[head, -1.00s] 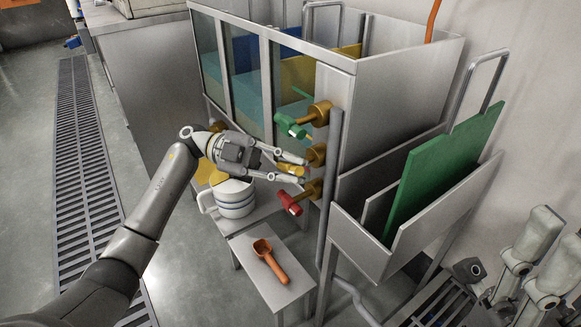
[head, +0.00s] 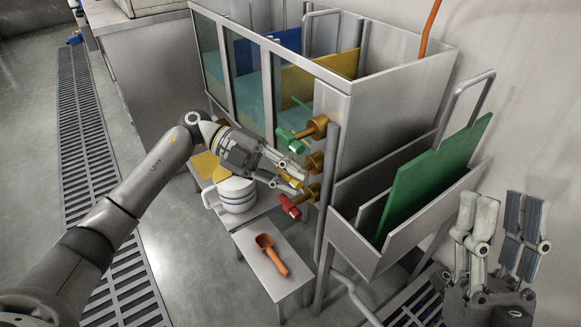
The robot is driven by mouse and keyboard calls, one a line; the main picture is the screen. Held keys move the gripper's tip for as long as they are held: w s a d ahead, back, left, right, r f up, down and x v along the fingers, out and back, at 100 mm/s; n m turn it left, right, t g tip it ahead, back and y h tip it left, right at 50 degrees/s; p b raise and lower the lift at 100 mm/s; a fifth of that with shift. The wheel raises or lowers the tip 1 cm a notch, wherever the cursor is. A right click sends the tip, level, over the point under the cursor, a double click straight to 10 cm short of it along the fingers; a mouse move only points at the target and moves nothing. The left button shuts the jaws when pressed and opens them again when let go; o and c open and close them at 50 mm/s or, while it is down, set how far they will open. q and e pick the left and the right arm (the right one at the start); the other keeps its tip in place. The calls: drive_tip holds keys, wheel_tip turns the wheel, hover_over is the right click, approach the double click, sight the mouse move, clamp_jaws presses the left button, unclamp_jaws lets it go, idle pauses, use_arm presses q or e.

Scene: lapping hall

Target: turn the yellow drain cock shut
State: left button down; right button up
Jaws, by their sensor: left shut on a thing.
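The yellow drain cock (head: 292,181) is the middle of three on the tank's corner, between the green cock (head: 290,142) above and the red cock (head: 290,206) below. Its brass body (head: 315,162) shows just beyond the fingers. My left gripper (head: 298,178) reaches in from the left and is shut on the yellow handle, whose sides are mostly hidden by the fingers. The handle's exact angle is hard to tell. My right gripper (head: 502,205) is at the lower right, fingers up, open and empty, away from the cocks.
A white jug with blue bands (head: 238,196) stands below my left gripper. An orange scoop (head: 270,254) lies on a low bench (head: 252,262). A grey vertical pipe (head: 327,205) runs beside the cocks. A green board (head: 435,185) leans in a tray at right.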

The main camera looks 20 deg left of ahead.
use_arm(q)
drive_tip(key=shift+y+p, duration=0.4)
drive_tip(key=shift+p, duration=0.2)
use_arm(e)
drive_tip(key=w+f+g+h, duration=0.1)
drive_tip(key=w+f+g, duration=0.3)
drive_tip(key=w, duration=0.1)
drive_tip(key=shift+a+f+h, duration=0.3)
drive_tip(key=shift+a+f, duration=0.05)
drive_tip(key=shift+f, duration=0.05)
drive_tip(key=shift+w, duration=0.1)
use_arm(q)
drive_tip(key=c, duration=1.4)
unclamp_jaws()
drive_tip(key=shift+a, duration=0.1)
drive_tip(key=v, duration=1.1)
drive_tip(key=shift+s+a+r, duration=0.1)
drive_tip(key=shift+a+r, duration=0.1)
drive_tip(key=shift+a, duration=0.2)
